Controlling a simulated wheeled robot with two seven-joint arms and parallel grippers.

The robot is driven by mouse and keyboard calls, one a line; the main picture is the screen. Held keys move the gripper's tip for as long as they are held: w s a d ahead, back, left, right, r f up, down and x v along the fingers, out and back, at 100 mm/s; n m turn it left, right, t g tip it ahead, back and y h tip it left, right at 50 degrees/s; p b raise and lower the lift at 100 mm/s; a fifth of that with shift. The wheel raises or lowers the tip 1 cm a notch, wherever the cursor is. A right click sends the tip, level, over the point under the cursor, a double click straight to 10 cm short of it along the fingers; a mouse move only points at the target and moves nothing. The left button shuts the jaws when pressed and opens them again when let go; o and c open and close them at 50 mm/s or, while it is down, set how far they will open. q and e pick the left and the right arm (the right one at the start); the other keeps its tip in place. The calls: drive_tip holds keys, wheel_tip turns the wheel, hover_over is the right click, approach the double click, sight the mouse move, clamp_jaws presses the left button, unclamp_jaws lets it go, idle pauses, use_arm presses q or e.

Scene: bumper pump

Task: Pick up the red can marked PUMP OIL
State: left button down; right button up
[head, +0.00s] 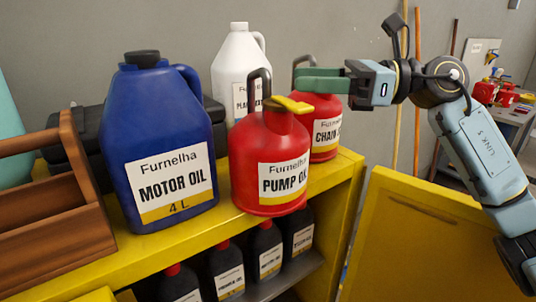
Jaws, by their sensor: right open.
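The red can marked PUMP OIL (265,148) stands upright on top of the yellow cabinet (187,258), near its front edge. It has a dark looped handle on top and a yellow lever or spout. My right gripper (308,80) comes in from the right at the height of the can's handle, its green fingers pointing left. It is open and empty. In the picture it lies just right of the handle and in front of the can behind; whether it touches anything I cannot tell. My left gripper is not in view.
A blue MOTOR OIL jug (155,140) stands left of the can. A white jug (238,60) and a red CHAIN can (325,135) stand behind. A wooden toolbox (50,220) is at the left. The cabinet's yellow door (420,245) hangs open; dark bottles (226,268) fill the shelf below.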

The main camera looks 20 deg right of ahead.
sight(278, 114)
drive_tip(key=shift+a, duration=0.25)
drive_tip(key=x, duration=0.1)
drive_tip(key=p+x, duration=0.1)
drive_tip(key=x, duration=0.2)
drive_tip(key=shift+w+a+r, duration=0.2)
drive_tip(key=shift+r, duration=0.15)
drive_tip(key=shift+a, duration=0.25)
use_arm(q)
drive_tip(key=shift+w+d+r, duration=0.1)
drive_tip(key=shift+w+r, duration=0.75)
use_arm(e)
drive_tip(key=shift+f, duration=0.1)
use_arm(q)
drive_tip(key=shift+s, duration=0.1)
use_arm(e)
drive_tip(key=shift+c, duration=0.4)
drive_tip(key=shift+c, duration=1.2)
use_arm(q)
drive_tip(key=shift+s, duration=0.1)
use_arm(e)
clamp_jaws()
